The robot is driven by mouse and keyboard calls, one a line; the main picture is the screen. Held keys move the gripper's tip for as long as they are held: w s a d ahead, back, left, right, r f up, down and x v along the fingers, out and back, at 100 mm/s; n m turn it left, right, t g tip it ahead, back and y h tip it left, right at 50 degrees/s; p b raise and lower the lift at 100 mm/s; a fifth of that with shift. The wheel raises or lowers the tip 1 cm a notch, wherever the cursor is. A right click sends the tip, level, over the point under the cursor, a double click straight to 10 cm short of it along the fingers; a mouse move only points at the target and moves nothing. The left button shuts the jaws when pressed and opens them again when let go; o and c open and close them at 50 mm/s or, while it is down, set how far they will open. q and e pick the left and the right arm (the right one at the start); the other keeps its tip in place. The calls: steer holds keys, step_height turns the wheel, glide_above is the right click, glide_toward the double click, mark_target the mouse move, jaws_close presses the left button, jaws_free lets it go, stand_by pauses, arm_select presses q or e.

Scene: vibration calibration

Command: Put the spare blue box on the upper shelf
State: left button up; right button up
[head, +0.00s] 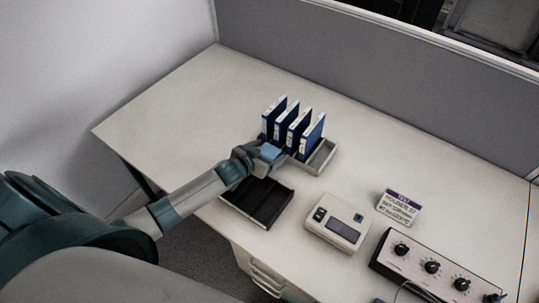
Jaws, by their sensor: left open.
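Several narrow blue boxes (312,137) with white edges stand upright side by side in a light grey tray (322,158) on the desk. My left gripper (272,151) is open at the near side of the row, close to the boxes at its left end. A small light-blue patch shows at the gripper, and I cannot tell what it is. I cannot tell whether the fingers touch a box. The arm and gripper hide the near left part of the tray. No upper shelf shows in this view. My right gripper is not in view.
A dark open tray (262,203) lies at the desk's front edge below my left gripper. A beige meter (337,227), a small test sign (398,206) and a box with knobs (432,265) stand to the right. A grey partition (370,85) closes the back. The desk's left part is clear.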

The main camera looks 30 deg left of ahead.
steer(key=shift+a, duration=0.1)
arm_select(q)
steer(key=c, duration=1.4)
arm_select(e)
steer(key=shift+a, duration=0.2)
arm_select(q)
steer(key=shift+o, duration=0.2)
steer(key=shift+r, duration=0.1)
